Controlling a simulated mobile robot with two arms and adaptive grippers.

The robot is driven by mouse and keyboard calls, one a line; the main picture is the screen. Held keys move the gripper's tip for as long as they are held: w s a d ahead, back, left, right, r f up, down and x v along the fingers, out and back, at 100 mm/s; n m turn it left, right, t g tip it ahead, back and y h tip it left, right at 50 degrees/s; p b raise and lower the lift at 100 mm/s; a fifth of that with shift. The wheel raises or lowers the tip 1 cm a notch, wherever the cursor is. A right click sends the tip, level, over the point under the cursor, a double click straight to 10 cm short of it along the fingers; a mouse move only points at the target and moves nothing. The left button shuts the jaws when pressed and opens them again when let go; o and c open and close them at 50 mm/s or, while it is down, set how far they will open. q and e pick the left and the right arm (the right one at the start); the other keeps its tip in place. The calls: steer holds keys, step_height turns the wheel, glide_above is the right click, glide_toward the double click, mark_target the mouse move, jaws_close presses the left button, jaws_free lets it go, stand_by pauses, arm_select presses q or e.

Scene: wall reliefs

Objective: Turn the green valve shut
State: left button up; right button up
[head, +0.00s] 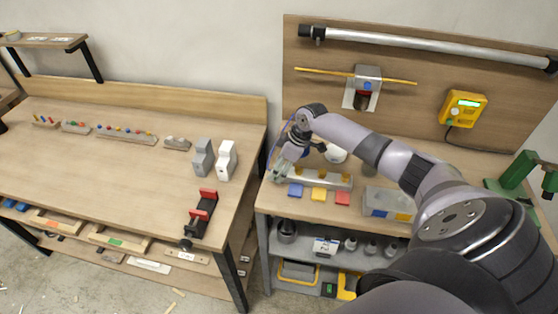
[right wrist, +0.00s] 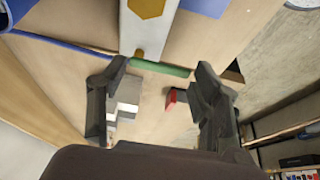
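The green valve handle (right wrist: 160,68) shows in the right wrist view as a short bar lying across the end of a pale grey block (right wrist: 148,25) with yellow fittings. My right gripper (right wrist: 161,66) is open, with one fingertip near each end of the green bar. I cannot tell whether either finger touches it. In the head view my right gripper (head: 281,168) is at the left end of the grey block (head: 318,179) on the right bench, and it largely hides the green handle there. My left gripper is not in view.
Blue, yellow and red blocks (head: 319,194) lie in front of the grey block. A blue hose (right wrist: 60,42) runs beside it. A grey box (head: 388,204) stands to the right. The left bench (head: 100,170) holds a red-and-black vise (head: 201,214), across a gap.

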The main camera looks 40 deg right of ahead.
steer(key=o, duration=0.4)
steer(key=shift+c, duration=0.2)
steer(key=v, duration=1.2)
steer(key=shift+f, duration=0.1)
